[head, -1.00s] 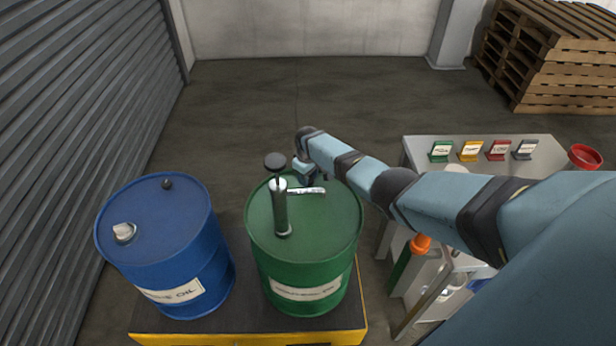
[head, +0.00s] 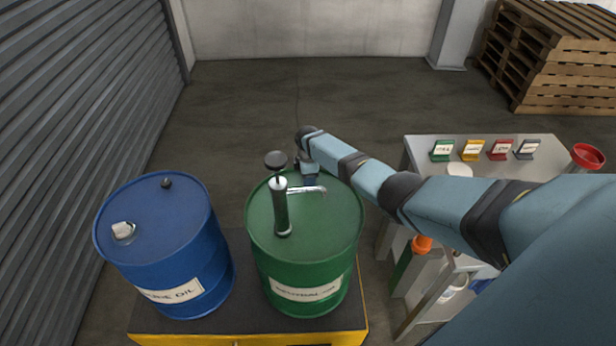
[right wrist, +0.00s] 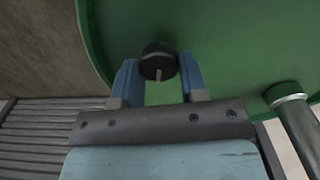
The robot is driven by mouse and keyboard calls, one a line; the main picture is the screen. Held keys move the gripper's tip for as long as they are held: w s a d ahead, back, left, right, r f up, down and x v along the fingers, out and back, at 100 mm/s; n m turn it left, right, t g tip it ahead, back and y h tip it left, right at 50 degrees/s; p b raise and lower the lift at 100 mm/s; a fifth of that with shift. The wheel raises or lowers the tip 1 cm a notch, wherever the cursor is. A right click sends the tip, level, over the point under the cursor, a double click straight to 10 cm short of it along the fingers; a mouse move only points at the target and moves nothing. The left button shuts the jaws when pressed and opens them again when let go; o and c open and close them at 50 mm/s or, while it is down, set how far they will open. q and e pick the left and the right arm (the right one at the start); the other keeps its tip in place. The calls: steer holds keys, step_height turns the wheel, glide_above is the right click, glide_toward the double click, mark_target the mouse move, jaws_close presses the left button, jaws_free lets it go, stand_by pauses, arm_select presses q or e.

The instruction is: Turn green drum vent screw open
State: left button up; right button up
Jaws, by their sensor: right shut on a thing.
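The green drum (head: 335,225) stands on a dark pallet with a yellow edge. A hand pump (head: 282,208) with a black top and a silver spout rises from its lid. My right gripper (head: 309,181) is at the far part of the lid, behind the spout. In the right wrist view, the black vent screw (right wrist: 158,60) with a pale line on it sits on the green lid near the rim. The two blue fingers of my right gripper (right wrist: 158,75) are shut on it, one on each side. The screw is hidden in the head view. My left gripper is out of view.
A blue drum (head: 150,240) with a small black cap and a pale bung stands left of the green drum. Bare floor lies behind the drums.

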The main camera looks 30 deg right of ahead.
steer(key=shift+n, duration=0.6)
steer(key=o, duration=0.9)
steer(key=shift+o, duration=0.2)
step_height(320, 180, up, 14)
steer(key=p, duration=0.1)
steer(key=shift+p, duration=0.3)
